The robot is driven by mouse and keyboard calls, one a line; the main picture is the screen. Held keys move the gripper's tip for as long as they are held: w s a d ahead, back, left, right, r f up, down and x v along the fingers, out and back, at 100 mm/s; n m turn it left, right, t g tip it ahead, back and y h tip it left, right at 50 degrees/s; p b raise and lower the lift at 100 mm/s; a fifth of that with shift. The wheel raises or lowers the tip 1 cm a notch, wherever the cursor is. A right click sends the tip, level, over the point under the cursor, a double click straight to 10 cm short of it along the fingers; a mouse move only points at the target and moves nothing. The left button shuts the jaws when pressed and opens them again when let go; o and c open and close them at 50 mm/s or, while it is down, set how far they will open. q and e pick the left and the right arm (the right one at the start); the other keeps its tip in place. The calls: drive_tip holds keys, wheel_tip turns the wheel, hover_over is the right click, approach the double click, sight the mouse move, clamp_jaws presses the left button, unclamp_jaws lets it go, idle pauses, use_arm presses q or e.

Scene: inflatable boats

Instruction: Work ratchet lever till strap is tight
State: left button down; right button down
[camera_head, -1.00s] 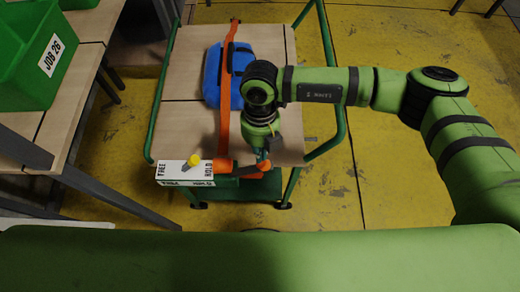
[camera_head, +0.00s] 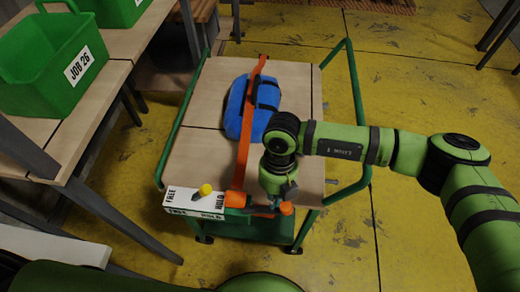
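An orange strap (camera_head: 242,150) runs over a blue bundle (camera_head: 255,105) on a wooden-topped trolley (camera_head: 200,150). Its near end meets an orange ratchet part (camera_head: 236,199) at the trolley's front edge. A white box (camera_head: 188,199) marked FREE and HOLD, with a yellow knob (camera_head: 205,190), sits beside it on the left. My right gripper (camera_head: 277,203) points down at the front edge, close to an orange tip (camera_head: 287,208) that looks like the lever's end. My arm partly hides this spot, and the fingers are too small to read. My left gripper is out of view.
Green trolley rails (camera_head: 352,120) stand on both sides. A bench at the left holds a green crate (camera_head: 50,65) labelled JOB 26. A pale panel (camera_head: 55,246) lies at lower left. The yellow floor (camera_head: 430,90) at the right is largely clear.

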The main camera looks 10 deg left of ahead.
drive_tip(key=r+p, duration=0.1)
drive_tip(key=r, duration=0.1)
drive_tip(key=r+p, duration=0.3)
drive_tip(key=r, duration=0.1)
drive_tip(key=shift+s+d, duration=0.15)
drive_tip(key=shift+d, duration=0.25)
drive_tip(key=shift+f, duration=0.1)
drive_tip(key=shift+a, duration=0.3)
drive_tip(key=shift+f, duration=0.2)
